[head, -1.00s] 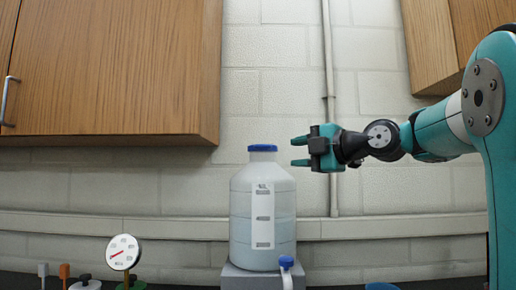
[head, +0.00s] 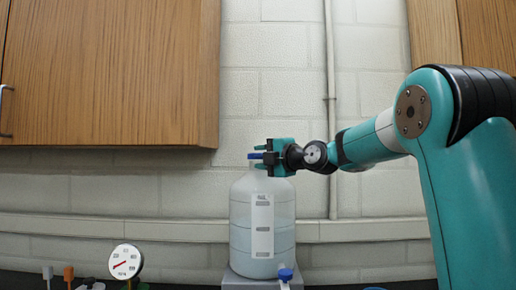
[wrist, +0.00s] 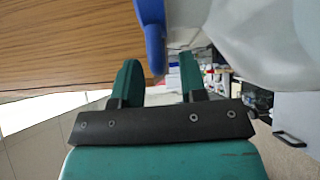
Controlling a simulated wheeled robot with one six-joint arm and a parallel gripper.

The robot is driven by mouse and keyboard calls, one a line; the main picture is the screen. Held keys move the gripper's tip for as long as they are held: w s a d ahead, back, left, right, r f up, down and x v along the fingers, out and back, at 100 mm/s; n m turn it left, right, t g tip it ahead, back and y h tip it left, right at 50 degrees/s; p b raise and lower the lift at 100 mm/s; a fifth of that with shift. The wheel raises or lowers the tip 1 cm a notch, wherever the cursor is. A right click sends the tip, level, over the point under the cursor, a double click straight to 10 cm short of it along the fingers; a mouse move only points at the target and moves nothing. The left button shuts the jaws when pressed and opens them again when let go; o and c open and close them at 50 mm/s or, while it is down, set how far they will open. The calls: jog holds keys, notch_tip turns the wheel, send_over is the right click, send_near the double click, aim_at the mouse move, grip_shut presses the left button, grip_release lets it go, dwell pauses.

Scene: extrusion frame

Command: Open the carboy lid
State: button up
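The carboy (head: 262,222) is a large translucent white bottle with a pale label, upright on a grey block. Its blue lid (head: 254,156) is on the neck and partly hidden by my gripper (head: 268,159). In the wrist view, the lid (wrist: 151,35) shows as a blue edge between and beyond the two green fingers. My gripper (wrist: 158,72) is open there, with a gap visible on each side of the lid. The carboy's pale shoulder (wrist: 245,40) fills the upper right of that view.
A wooden cabinet (head: 110,75) hangs at the upper left and another (head: 435,35) at the upper right. A vertical pipe (head: 331,100) runs down the wall behind. A round dial gauge (head: 125,262) stands low at left. A small blue-capped item (head: 285,274) is in front of the carboy.

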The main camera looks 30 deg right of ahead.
jog(key=shift+w+a, duration=0.2)
jog(key=shift+w, duration=0.75)
jog(key=shift+c, duration=0.5)
grip_shut()
jog(key=shift+r, duration=0.1)
